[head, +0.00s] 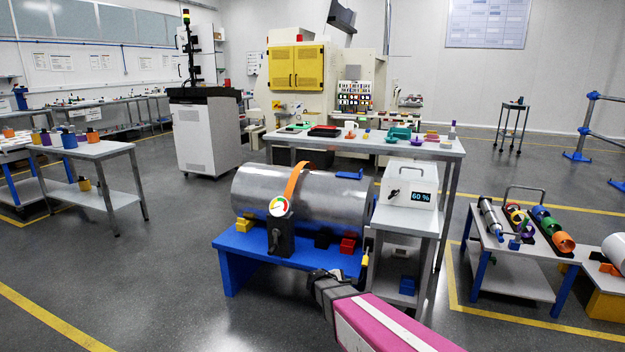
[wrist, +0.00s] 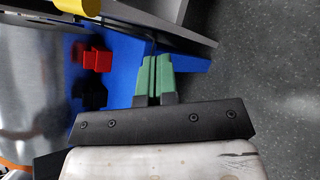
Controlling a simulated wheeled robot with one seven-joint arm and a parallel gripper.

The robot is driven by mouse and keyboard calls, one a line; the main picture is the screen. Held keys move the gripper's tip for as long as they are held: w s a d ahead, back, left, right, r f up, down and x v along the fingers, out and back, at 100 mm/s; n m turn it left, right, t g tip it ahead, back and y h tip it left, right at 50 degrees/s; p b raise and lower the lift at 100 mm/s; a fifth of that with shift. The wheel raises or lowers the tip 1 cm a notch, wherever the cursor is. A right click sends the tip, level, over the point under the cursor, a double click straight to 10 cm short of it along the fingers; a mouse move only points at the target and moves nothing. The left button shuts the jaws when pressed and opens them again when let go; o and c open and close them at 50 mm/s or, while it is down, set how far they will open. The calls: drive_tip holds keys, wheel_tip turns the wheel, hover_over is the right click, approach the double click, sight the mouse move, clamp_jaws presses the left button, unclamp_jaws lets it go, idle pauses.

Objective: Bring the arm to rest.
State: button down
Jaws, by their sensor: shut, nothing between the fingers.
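My arm, with a pink and white link, reaches up from the bottom right of the head view. My gripper (head: 318,275) is at its end, in front of the right part of a blue bench (head: 235,268). In the wrist view the green fingers of my gripper (wrist: 153,76) lie side by side, shut, with nothing between them. The blue bench top (wrist: 122,60) shows behind the fingers, and the grey floor lies to the right. The fingertips are hard to make out in the head view.
A large steel cylinder (head: 335,199) with an orange strap (head: 294,183) and a dial gauge (head: 278,206) lies on the bench. A red block (head: 348,245) is near my gripper. A grey table to the right holds a "60 %" box (head: 408,184). Open floor (head: 160,290) lies left.

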drive_tip(key=s+d+r+m+g+y, duration=0.2)
drive_tip(key=s+m+y, duration=0.3)
drive_tip(key=s+m, duration=0.3)
drive_tip(key=s+d+r+m+g+y, duration=0.3)
drive_tip(key=s+r+m+g+y, duration=0.2)
drive_tip(key=s+m, duration=0.3)
drive_tip(key=s, duration=0.4)
